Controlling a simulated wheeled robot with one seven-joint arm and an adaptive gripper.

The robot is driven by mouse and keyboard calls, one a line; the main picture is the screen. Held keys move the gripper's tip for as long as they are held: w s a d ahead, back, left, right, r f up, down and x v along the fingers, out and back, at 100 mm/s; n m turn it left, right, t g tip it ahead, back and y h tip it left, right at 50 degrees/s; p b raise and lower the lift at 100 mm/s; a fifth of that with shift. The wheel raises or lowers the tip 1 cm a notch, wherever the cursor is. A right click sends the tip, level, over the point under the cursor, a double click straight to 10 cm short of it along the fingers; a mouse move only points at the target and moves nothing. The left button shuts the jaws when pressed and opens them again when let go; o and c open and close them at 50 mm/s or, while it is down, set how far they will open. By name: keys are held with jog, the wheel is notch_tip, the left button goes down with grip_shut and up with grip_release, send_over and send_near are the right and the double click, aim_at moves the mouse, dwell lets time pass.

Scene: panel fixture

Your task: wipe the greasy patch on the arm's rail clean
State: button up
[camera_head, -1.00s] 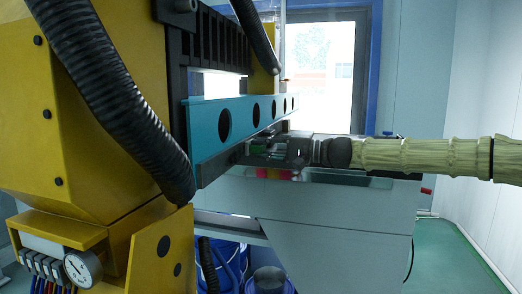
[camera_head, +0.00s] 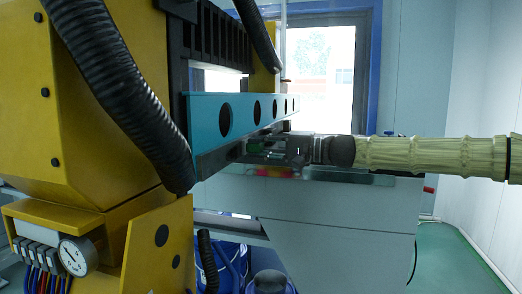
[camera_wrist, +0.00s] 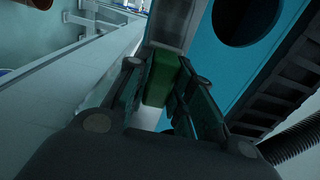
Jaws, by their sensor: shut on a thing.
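The arm's rail is a long teal beam (camera_head: 240,111) with a row of round dark holes, with a grey lower face (camera_head: 225,160). The teal side also shows in the wrist view (camera_wrist: 262,75). My gripper (camera_head: 258,150) reaches in from the right, just under the beam. In the wrist view its fingers (camera_wrist: 160,95) are shut on a green block-like thing (camera_wrist: 161,78). The green thing lies close to the grey strip (camera_wrist: 178,22) beside the teal side; I cannot tell whether it touches. I cannot make out the greasy patch.
A yellow machine body (camera_head: 90,120) with a thick black hose (camera_head: 120,90) stands on the left. A grey cabinet (camera_head: 310,215) lies below my arm, with a small pink and yellow thing (camera_head: 278,173) on it. Blue buckets (camera_head: 232,262) stand below.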

jog(key=shift+s+a+b, duration=0.25)
jog(key=shift+s+b, duration=0.25)
jog(key=shift+s, duration=0.15)
jog(key=shift+s+a+b, duration=0.25)
jog(key=shift+s+b, duration=0.2)
jog(key=shift+s, duration=0.15)
jog(key=shift+s+a, duration=0.15)
jog(key=shift+s, duration=0.2)
jog(key=shift+s+a+f+b, duration=0.1)
jog(key=shift+s+a+b, duration=0.1)
jog(key=shift+s+b, duration=0.5)
jog(key=shift+s+a+b, duration=0.25)
jog(key=shift+s+b, duration=0.25)
jog(key=shift+s, duration=0.35)
jog(key=shift+s+a+b, duration=0.25)
jog(key=shift+s+b, duration=0.2)
jog(key=shift+s, duration=0.4)
jog(key=shift+s+a+b, duration=0.25)
jog(key=shift+s+b, duration=0.25)
jog(key=shift+s, duration=0.35)
jog(key=shift+s+a+b, duration=0.25)
jog(key=shift+s+b, duration=0.35)
jog(key=shift+s, duration=0.2)
jog(key=shift+s+a+b, duration=0.3)
jog(key=shift+s, duration=0.4)
jog(key=shift+p+v, duration=0.7)
jog(key=shift+v, duration=2.25)
